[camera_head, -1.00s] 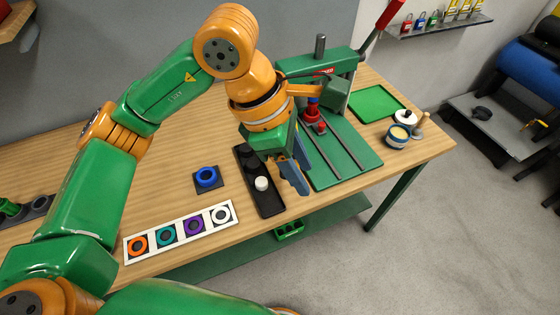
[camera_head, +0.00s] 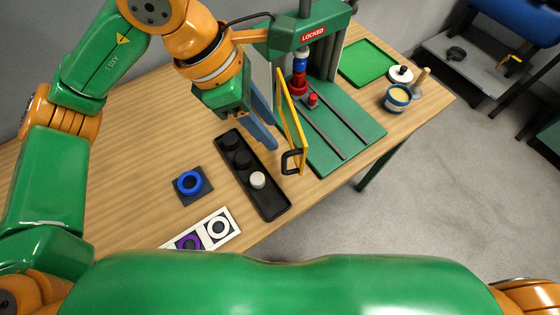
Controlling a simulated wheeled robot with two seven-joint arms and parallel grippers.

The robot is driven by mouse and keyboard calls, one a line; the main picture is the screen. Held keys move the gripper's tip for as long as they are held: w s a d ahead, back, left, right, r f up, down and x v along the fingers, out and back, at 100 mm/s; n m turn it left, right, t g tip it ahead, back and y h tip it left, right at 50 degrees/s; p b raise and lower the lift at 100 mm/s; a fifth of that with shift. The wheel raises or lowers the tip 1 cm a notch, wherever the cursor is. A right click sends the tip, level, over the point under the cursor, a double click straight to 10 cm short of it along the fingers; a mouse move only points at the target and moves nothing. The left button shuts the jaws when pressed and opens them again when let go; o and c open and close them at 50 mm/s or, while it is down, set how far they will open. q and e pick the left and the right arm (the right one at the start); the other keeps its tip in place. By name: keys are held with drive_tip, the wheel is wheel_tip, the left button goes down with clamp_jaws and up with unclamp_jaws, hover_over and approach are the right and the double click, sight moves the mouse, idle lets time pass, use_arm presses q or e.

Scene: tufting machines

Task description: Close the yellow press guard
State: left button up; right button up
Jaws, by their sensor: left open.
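The yellow press guard (camera_head: 293,122) is a thin framed panel with a black handle (camera_head: 292,162) at its near lower end. It stands upright along the left side of the green press (camera_head: 318,28), swung open, so the press front is uncovered. A red and blue tool (camera_head: 300,72) hangs in the press over the green bed (camera_head: 342,128). My left gripper (camera_head: 266,130), with blue fingers pointing down, is open and empty just left of the guard. A small gap shows between the fingers and the handle. My right gripper is out of the picture.
A black tray (camera_head: 272,206) with a white round piece (camera_head: 257,180) lies left of the guard. A blue ring (camera_head: 190,182) and a white strip (camera_head: 232,227) of rings lie farther left. A green mat (camera_head: 367,63) and a cup (camera_head: 397,98) are on the right.

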sight(285, 163)
use_arm(q)
drive_tip(key=b+x, duration=0.1)
drive_tip(key=x, duration=0.3)
drive_tip(key=a+b+x, duration=0.1)
drive_tip(key=x, duration=0.3)
drive_tip(key=a+f+b+x, duration=0.1)
drive_tip(key=x, duration=0.3)
drive_tip(key=shift+s, duration=0.4)
drive_tip(key=shift+w+d+f, duration=0.1)
drive_tip(key=shift+w+f, duration=0.05)
drive_tip(key=shift+f, duration=0.25)
clamp_jaws()
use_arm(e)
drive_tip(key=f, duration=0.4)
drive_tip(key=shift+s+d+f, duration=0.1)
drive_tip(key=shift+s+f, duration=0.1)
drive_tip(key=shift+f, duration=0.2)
